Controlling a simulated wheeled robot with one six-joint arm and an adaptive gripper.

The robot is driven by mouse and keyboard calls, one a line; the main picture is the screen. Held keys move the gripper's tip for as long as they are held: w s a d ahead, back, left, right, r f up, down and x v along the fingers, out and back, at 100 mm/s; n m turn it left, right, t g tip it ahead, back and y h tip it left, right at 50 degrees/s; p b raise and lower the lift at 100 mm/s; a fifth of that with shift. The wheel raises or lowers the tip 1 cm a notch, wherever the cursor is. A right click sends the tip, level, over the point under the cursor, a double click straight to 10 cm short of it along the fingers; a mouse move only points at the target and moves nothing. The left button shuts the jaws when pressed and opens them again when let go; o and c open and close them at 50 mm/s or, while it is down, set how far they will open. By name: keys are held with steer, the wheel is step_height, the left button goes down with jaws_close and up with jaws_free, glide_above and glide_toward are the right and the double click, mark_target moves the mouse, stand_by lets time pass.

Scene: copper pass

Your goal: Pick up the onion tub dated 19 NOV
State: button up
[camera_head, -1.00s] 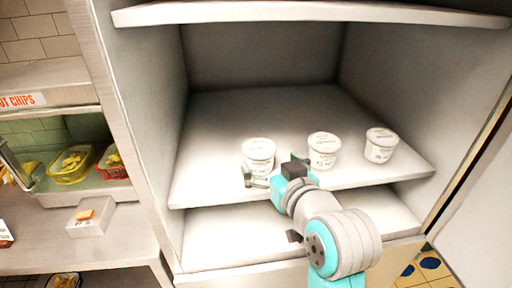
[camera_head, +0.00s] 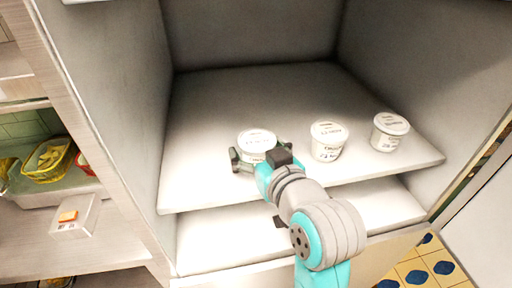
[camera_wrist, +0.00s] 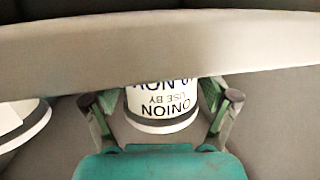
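Three white lidded tubs stand upright in a row on the shelf: a left tub (camera_head: 257,142), a middle tub (camera_head: 327,141) and a right tub (camera_head: 389,131). My gripper (camera_head: 262,160) is at the left tub, open, with a finger on either side of it. In the wrist view the fingers (camera_wrist: 161,100) flank this onion tub (camera_wrist: 160,112), with gaps visible beside it. Its upside-down label reads ONION, USE BY and NOV; a pale bar cuts across the day number. The middle and right tubs' labels are too small to read.
The shelf (camera_head: 205,185) has free room behind the tubs. A second shelf (camera_head: 215,240) lies below, and cabinet walls close both sides. A pale bar (camera_wrist: 160,45) crosses the wrist view.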

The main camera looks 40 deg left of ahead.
steer(key=c, duration=0.8)
steer(key=shift+r, duration=0.1)
